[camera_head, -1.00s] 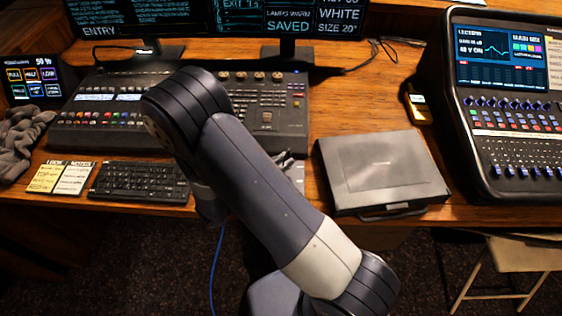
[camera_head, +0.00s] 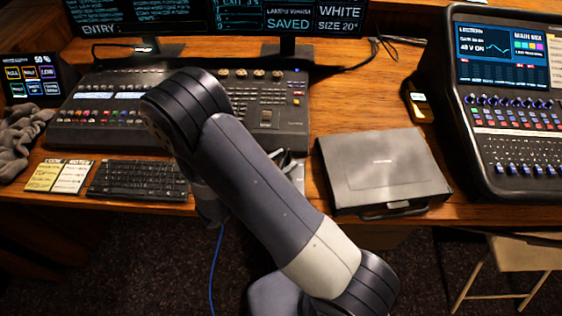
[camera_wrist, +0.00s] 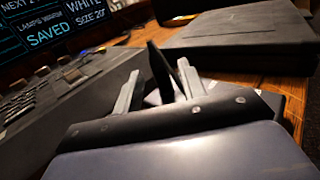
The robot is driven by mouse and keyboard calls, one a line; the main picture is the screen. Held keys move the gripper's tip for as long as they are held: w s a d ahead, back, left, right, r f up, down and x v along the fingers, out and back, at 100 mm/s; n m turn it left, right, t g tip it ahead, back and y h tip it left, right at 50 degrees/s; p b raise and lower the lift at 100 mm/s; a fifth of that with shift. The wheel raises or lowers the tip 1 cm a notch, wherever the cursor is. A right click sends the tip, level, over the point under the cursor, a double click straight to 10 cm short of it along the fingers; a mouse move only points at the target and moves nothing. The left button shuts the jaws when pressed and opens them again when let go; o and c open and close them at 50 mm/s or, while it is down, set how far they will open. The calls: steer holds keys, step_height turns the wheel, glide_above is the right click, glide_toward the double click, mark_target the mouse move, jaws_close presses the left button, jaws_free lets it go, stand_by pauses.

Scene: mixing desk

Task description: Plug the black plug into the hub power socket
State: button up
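My gripper (camera_wrist: 158,88) shows in the wrist view with two grey fingers standing apart, low over the desk between the console and the black case. A thin dark upright piece (camera_wrist: 159,70) stands between or just beyond the fingers. I cannot tell whether it is the black plug, and a gap shows between it and the left finger. In the head view my gripper (camera_head: 287,160) is mostly hidden behind my arm, at the desk's front edge. I cannot make out the hub power socket in either view. A blue cable (camera_head: 215,265) hangs below the desk edge.
A lighting console (camera_head: 250,110) lies left of my gripper, with a keyboard (camera_head: 138,180) in front. A closed black case (camera_head: 380,165) lies close on the right. A large mixer (camera_head: 510,130) stands at the far right. Bare wood (camera_head: 350,100) shows behind the case.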

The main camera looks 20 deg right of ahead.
steer(key=b+v, duration=0.1)
steer(key=v, duration=0.9)
steer(key=shift+s+a+b, duration=0.2)
steer(key=shift+a+b, duration=0.15)
steer(key=shift+b, duration=0.05)
steer(key=shift+d, duration=0.1)
steer(key=p+x, duration=0.2)
steer(key=x, duration=0.8)
steer(key=shift+w+d, duration=0.2)
steer(key=shift+d, duration=0.1)
steer(key=shift+r, duration=0.2)
steer(key=shift+a+f, duration=0.1)
